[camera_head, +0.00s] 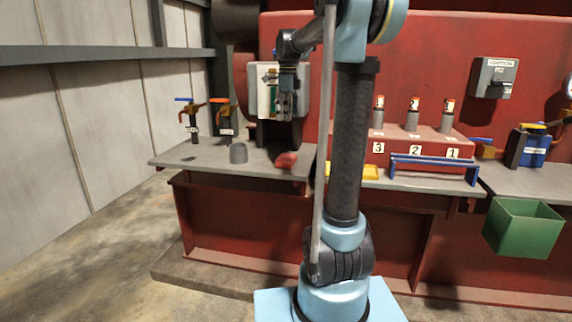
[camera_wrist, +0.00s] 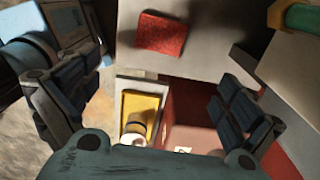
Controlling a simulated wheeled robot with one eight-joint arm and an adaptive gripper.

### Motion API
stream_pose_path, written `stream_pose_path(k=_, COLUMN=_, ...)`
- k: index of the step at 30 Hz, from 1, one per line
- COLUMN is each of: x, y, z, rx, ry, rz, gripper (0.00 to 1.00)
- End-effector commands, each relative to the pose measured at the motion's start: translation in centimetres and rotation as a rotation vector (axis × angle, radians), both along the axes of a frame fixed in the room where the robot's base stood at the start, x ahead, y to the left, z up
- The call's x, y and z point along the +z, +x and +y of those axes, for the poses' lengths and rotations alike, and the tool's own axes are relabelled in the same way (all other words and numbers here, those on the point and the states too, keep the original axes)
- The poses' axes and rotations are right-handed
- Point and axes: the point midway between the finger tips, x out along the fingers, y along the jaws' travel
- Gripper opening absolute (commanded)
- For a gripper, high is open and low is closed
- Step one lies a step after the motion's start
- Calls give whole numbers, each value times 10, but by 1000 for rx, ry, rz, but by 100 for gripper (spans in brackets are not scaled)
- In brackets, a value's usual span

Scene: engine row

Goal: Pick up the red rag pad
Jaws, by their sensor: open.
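The red rag pad (camera_head: 286,160) lies on the grey bench top (camera_head: 215,160) near its front edge, left of my arm in the head view. In the wrist view the red rag pad (camera_wrist: 162,33) is at the top, flat on the grey surface, beyond the space between my fingers. My gripper (camera_head: 287,108) hangs above the pad in the head view, clear of it. In the wrist view my gripper (camera_wrist: 160,78) has its two fingers wide apart, with nothing between them.
A yellow tray (camera_head: 370,172) and blue rail (camera_head: 432,164) are to the right. A green bin (camera_head: 523,228) hangs at the front right.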

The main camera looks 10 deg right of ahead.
Motion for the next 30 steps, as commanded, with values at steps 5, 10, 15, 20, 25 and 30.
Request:
stream_pose_path(k=5, x=-10, y=5, z=1, rx=-24, ry=0, rz=2, gripper=100)
stream_pose_path(k=10, x=-39, y=4, z=1, rx=-22, ry=0, rz=2, gripper=100)
stream_pose_path(k=15, x=-69, y=4, z=1, rx=-21, ry=0, rz=2, gripper=100)
stream_pose_path(k=20, x=-96, y=4, z=1, rx=-21, ry=0, rz=2, gripper=100)
stream_pose_path(k=25, x=-115, y=4, z=1, rx=-20, ry=0, rz=2, gripper=100)
stream_pose_path(k=30, x=-123, y=3, z=1, rx=-20, ry=0, rz=2, gripper=100)
